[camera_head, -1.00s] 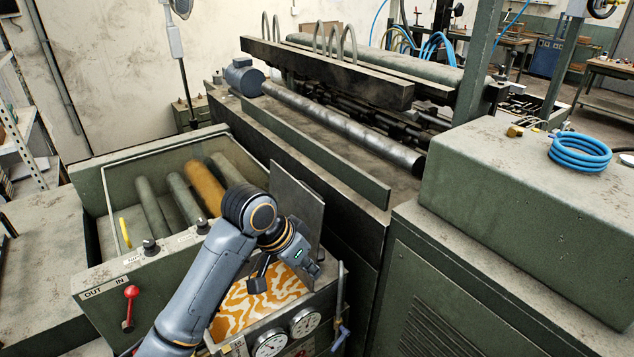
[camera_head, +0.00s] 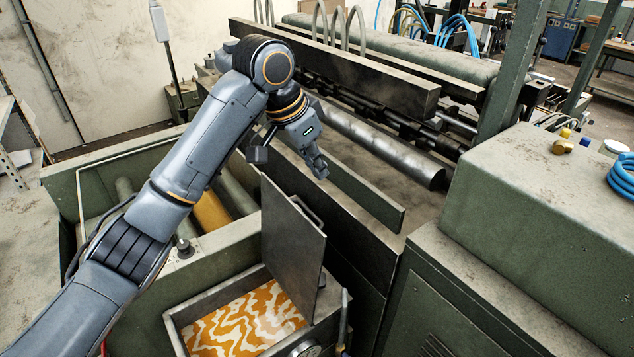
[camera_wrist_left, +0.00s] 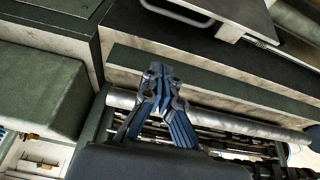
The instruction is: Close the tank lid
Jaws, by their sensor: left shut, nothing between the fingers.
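The tank lid (camera_head: 292,240) is a flat dark grey panel standing open, nearly upright, at the right side of the tank (camera_head: 185,318). The tank shows orange and white patterned contents. A thin bar handle (camera_head: 308,211) is on the lid's far side; it also shows at the top of the left wrist view (camera_wrist_left: 180,12). My left gripper (camera_head: 320,170) is shut and empty, above and behind the lid's top edge, apart from it. In the left wrist view the closed fingers (camera_wrist_left: 161,76) hang over the machine. My right gripper is not in view.
A long green rail (camera_head: 365,195) and a metal roller (camera_head: 385,150) lie behind the lid. A large green cabinet (camera_head: 540,210) stands at the right. A heavy beam (camera_head: 340,65) crosses above the rollers. The space above the open tank is clear.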

